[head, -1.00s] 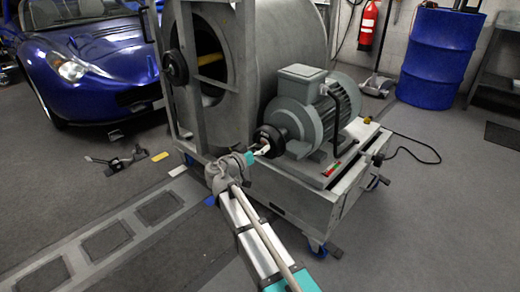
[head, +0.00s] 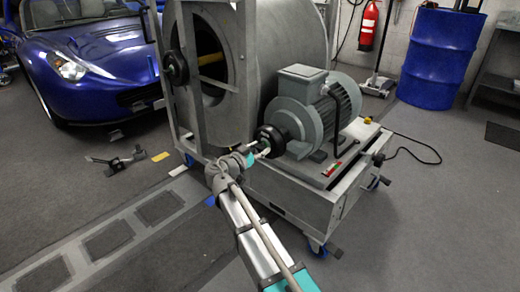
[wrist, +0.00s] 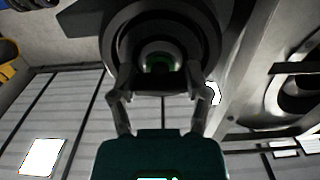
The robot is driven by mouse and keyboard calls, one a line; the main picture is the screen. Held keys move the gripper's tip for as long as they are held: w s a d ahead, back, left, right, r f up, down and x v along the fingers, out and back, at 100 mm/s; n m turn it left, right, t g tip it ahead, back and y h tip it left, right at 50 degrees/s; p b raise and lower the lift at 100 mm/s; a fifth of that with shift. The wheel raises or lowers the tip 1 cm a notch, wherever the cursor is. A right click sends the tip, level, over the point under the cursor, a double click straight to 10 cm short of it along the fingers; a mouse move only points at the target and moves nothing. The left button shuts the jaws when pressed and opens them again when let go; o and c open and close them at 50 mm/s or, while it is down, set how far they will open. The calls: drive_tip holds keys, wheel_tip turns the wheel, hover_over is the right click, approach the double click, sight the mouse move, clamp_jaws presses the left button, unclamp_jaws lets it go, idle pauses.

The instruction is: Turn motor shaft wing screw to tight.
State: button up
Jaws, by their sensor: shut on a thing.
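The grey motor (head: 308,105) stands on the cart in the head view, with a black round hub (head: 270,138) on its shaft facing left. My gripper (head: 264,151) is at the lower front of this hub. In the wrist view the hub (wrist: 160,18) fills the upper middle. My gripper's fingers (wrist: 155,82) reach up to it from both sides and are shut on a dark part between them, the motor shaft wing screw (wrist: 156,80). The screw's shape is mostly hidden by the fingers and shadow, and its angle cannot be told.
The motor sits on a grey wheeled cart (head: 285,197) beside a large drum housing (head: 277,40). A cable trails on the floor to the right. A blue car (head: 85,60) stands at left and a blue barrel (head: 440,58) at back right.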

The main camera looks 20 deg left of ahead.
drive_tip(key=o, duration=1.2)
drive_tip(key=shift+c, duration=0.2)
drive_tip(key=shift+s, duration=0.15)
drive_tip(key=v, duration=1.1)
drive_tip(key=shift+s+a, duration=0.15)
drive_tip(key=shift+s, duration=0.15)
